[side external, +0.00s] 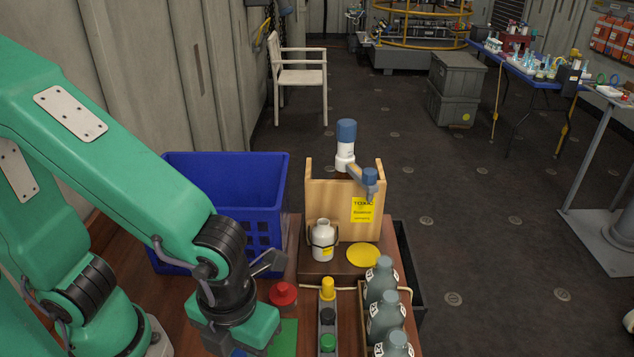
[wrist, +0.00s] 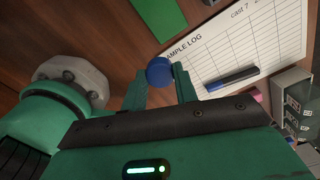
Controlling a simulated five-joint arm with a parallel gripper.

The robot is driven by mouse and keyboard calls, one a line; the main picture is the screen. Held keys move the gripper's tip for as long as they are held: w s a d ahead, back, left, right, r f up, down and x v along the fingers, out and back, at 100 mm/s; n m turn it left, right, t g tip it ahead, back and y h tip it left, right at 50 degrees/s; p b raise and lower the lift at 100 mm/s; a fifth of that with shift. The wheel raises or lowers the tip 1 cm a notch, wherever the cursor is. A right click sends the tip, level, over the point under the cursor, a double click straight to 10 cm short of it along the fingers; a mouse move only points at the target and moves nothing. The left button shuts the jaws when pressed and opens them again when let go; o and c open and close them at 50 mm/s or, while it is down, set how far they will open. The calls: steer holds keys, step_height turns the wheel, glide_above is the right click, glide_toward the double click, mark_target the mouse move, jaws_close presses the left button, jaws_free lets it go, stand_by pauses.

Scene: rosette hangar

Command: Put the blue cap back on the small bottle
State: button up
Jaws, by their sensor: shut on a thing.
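A blue round cap (wrist: 159,71) sits between the fingertips of my gripper (wrist: 163,80) in the wrist view. The gripper is shut on it. In the side external view my gripper (side external: 236,335) is low over the front of the table, and the cap's hold is mostly hidden there. A small white bottle (side external: 322,240) stands upright on a dark brown base, with dark arms around its sides. Its white top shows no cap. My gripper is apart from it, to its front left.
Behind the bottle is a wooden board (side external: 318,208) with a yellow toxic label. A blue crate (side external: 192,262) stands left. A red knob (side external: 283,293) and colored buttons (side external: 327,316) lie between. Grey bottles (side external: 384,312) stand right. A log sheet (wrist: 232,50) lies under the gripper.

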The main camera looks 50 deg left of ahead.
steer(key=shift+w+d+r, duration=0.1)
steer(key=shift+w+r, duration=0.1)
steer(key=shift+w, duration=0.3)
steer(key=w+r+n, duration=0.2)
steer(key=w+r, duration=0.1)
steer(key=w, duration=0.5)
step_height(320, 180, up, 5)
steer(key=n, duration=0.4)
glide_above(323, 222)
steer(key=shift+f, duration=0.2)
steer(key=shift+f, duration=2.95)
steer(key=shift+f, duration=0.2)
